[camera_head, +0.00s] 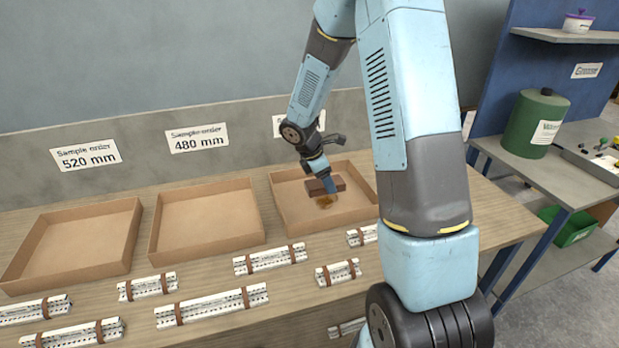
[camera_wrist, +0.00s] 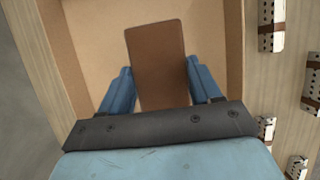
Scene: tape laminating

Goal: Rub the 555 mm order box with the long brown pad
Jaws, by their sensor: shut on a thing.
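The long brown pad (camera_head: 339,183) is a dark brown block over the floor of the rightmost cardboard box (camera_head: 290,195). My gripper (camera_head: 324,183) points down into that box and is shut on the pad. In the wrist view the pad (camera_wrist: 160,50) stands between the two blue fingers of my gripper (camera_wrist: 159,72), with the box (camera_wrist: 90,45) around it. The sign (camera_head: 283,124) behind this box is mostly hidden by my arm, so its number cannot be read. A yellowish-brown patch (camera_head: 325,202) shows just below the pad. I cannot tell whether the pad touches the floor.
Two empty boxes, under the 480 mm sign (camera_head: 197,138) and the 520 mm sign (camera_head: 86,155), stand to the left. Several strapped white bundles (camera_head: 212,305) lie along the table front. A green canister (camera_head: 535,123) stands on the right-hand bench.

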